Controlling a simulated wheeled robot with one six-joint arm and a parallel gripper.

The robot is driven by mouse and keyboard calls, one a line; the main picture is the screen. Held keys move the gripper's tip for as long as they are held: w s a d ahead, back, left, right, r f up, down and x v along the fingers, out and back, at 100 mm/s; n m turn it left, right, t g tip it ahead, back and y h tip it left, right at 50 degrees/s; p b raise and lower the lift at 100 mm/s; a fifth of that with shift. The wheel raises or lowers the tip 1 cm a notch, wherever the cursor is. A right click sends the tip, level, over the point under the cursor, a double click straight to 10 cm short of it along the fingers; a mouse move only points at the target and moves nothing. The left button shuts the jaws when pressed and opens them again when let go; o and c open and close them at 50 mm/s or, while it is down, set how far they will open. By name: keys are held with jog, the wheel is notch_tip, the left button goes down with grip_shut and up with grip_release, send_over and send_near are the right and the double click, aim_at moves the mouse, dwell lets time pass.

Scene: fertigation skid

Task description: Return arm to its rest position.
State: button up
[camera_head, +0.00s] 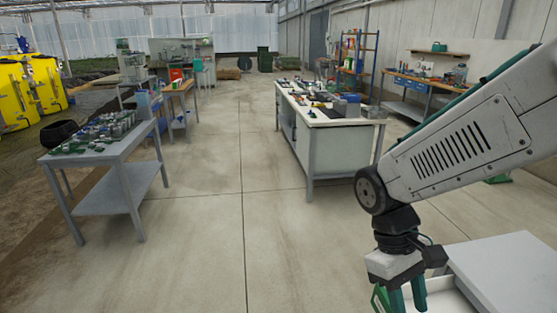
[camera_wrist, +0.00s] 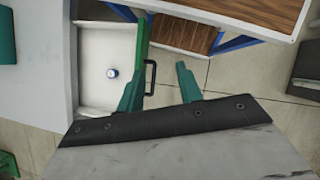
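My arm comes in from the right in the head view, bent at the joint, with my gripper (camera_head: 404,298) pointing down near the bottom edge. In the wrist view, the two green fingers of my gripper (camera_wrist: 160,72) stand well apart, with nothing held between them. An open white drawer (camera_wrist: 92,75) with a green front (camera_wrist: 143,45) lies beside the left finger. The drawer's black handle (camera_wrist: 150,78) shows between the fingers, close to the left one; whether they touch cannot be told. A small round white and blue item (camera_wrist: 112,73) lies in the drawer.
The drawer's grey cabinet (camera_head: 510,270) stands at the lower right, close to my gripper. A white workbench (camera_head: 310,125) with tools stands ahead. A grey table (camera_head: 100,155) with valves and fittings is at the left. The concrete floor (camera_head: 220,220) between them is clear.

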jog(key=s+d+r+m+t+y, duration=0.1)
jog(key=s+d+r+m+t, duration=0.1)
jog(key=r, duration=0.3)
jog(key=s+d+r+m+t+y, duration=0.1)
jog(key=s+d+r+m+t, duration=0.1)
jog(key=s+r+m+t, duration=0.1)
jog(key=shift+s+d+r+t+y, duration=0.35)
jog(key=shift+s+r+t, duration=0.3)
jog(key=shift+r, duration=0.75)
